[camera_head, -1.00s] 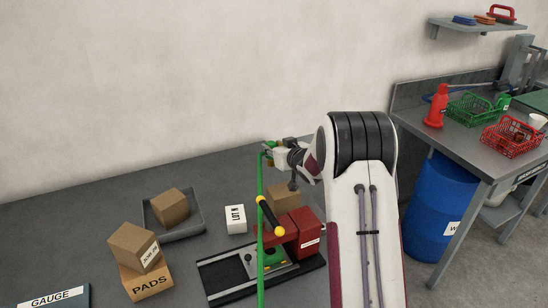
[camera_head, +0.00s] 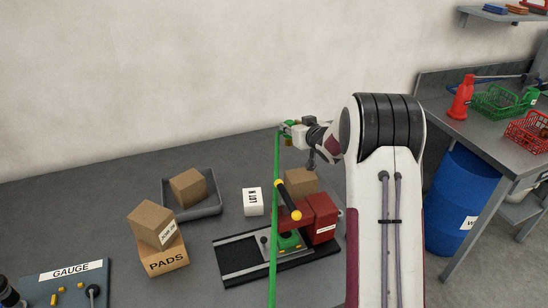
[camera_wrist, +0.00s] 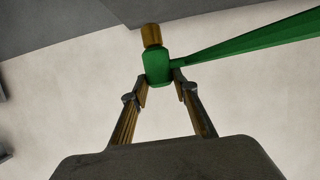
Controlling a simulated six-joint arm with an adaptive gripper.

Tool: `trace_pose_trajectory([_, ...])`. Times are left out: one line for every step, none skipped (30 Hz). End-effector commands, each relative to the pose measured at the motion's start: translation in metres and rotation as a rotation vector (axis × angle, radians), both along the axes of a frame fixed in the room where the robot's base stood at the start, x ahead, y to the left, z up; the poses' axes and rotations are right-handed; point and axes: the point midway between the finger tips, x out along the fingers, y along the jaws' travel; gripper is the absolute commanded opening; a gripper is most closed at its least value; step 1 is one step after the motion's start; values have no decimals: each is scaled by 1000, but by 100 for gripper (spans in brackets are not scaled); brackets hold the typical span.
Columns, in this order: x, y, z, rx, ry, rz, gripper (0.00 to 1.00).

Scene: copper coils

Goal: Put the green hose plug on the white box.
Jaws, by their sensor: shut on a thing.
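The green hose plug (camera_wrist: 157,67) has a brass-coloured end (camera_wrist: 152,36) and sits between my fingertips in the wrist view. My gripper (camera_wrist: 161,83) is shut on it. In the head view my gripper (camera_head: 288,131) holds the plug high above the back of the bench. A green hose (camera_head: 276,205) hangs from the plug and runs down past the front of the picture. The white box (camera_head: 253,202), marked "LOT N", stands on the bench below and left of my gripper, apart from it. Its top is clear.
Right of the white box are a red press (camera_head: 318,217) with a yellow-and-black handle (camera_head: 288,200) and a cardboard box (camera_head: 301,181). Left are a grey tray (camera_head: 207,210) holding a carton, and two stacked cartons (camera_head: 163,259). A gauge board (camera_head: 70,283) lies at front left.

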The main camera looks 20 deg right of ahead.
Motion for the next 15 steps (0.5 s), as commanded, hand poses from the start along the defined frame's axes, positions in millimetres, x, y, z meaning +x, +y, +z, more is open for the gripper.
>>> trace_pose_trajectory([2,6,3,0,-2,8,3])
trace_pose_trajectory([3,9,4,-1,-3,12,3])
trace_pose_trajectory([4,14,7,-2,-3,19,3])
trace_pose_trajectory([5,18,10,-2,-3,23,3])
trace_pose_trajectory([6,22,13,-2,-4,29,3])
trace_pose_trajectory([7,29,17,-3,-4,38,3])
trace_pose_trajectory([9,35,21,-3,-5,46,3])
trace_pose_trajectory([9,41,24,-3,-5,53,3])
trace_pose_trajectory([10,50,28,-2,-5,64,3])
trace_pose_trajectory([10,57,32,-2,-4,72,3])
trace_pose_trajectory([9,65,35,-3,-4,79,3])
trace_pose_trajectory([9,75,40,-3,-4,85,3])
trace_pose_trajectory([8,83,43,-2,-5,90,3])
trace_pose_trajectory([7,92,47,-2,-5,93,3])
trace_pose_trajectory([6,102,51,-2,-4,97,3])
